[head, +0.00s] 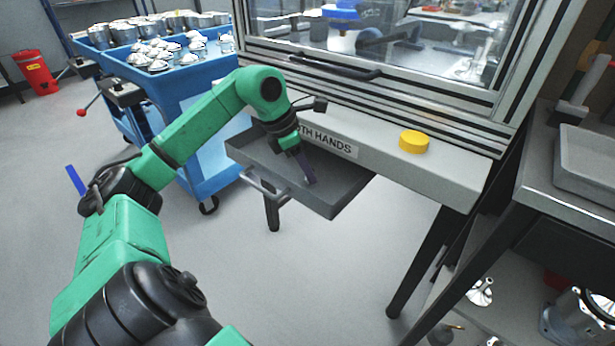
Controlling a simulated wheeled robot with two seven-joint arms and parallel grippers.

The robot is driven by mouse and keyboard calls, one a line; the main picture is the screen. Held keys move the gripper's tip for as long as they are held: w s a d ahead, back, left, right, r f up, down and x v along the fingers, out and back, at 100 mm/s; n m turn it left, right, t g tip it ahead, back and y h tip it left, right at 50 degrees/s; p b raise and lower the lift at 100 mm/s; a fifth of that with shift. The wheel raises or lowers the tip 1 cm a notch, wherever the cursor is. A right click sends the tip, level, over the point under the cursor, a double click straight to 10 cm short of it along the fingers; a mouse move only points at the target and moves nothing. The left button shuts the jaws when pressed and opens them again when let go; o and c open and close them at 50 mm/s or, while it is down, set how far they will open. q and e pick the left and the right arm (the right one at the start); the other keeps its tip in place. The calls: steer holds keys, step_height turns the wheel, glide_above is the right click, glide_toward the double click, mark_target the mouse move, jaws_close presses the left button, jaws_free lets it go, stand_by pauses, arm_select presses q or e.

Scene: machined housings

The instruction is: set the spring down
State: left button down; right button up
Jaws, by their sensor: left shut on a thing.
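My left gripper (304,168) points down over the grey tray-like drawer (335,205) below the machine front. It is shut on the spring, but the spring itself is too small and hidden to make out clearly. A narrow dark purple piece shows at the gripper's tip, close above the drawer floor. I cannot tell whether it touches the floor. The rest of the drawer floor looks empty. My right gripper is not in view.
A yellow round button (413,141) sits on the ledge right of a "BOTH HANDS" label (328,141). The machine's glazed door has a dark handle (335,68). A blue cart (205,90) with metal parts stands behind my arm. A metal table (560,180) is at right.

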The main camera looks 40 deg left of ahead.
arm_select(q)
steer(key=shift+f, duration=0.25)
arm_select(e)
steer(key=shift+w+r, duration=0.1)
steer(key=shift+r, duration=0.05)
steer(key=shift+w, duration=0.1)
arm_select(q)
steer(key=c, duration=0.7)
jaws_free()
steer(key=shift+f, duration=0.1)
steer(key=shift+o, duration=0.2)
arm_select(e)
steer(key=shift+a+r, duration=0.1)
steer(key=shift+w+r, duration=0.1)
steer(key=shift+r, duration=0.05)
arm_select(q)
steer(key=p+v, duration=0.1)
steer(key=v, duration=1.1)
arm_select(e)
steer(key=shift+s+d+f, duration=0.15)
steer(key=shift+s+f, duration=0.3)
steer(key=shift+s, duration=0.05)
steer(key=shift+s+d+f, duration=0.15)
steer(key=shift+s+f, duration=0.3)
steer(key=shift+s, duration=0.05)
arm_select(q)
steer(key=shift+r, duration=0.25)
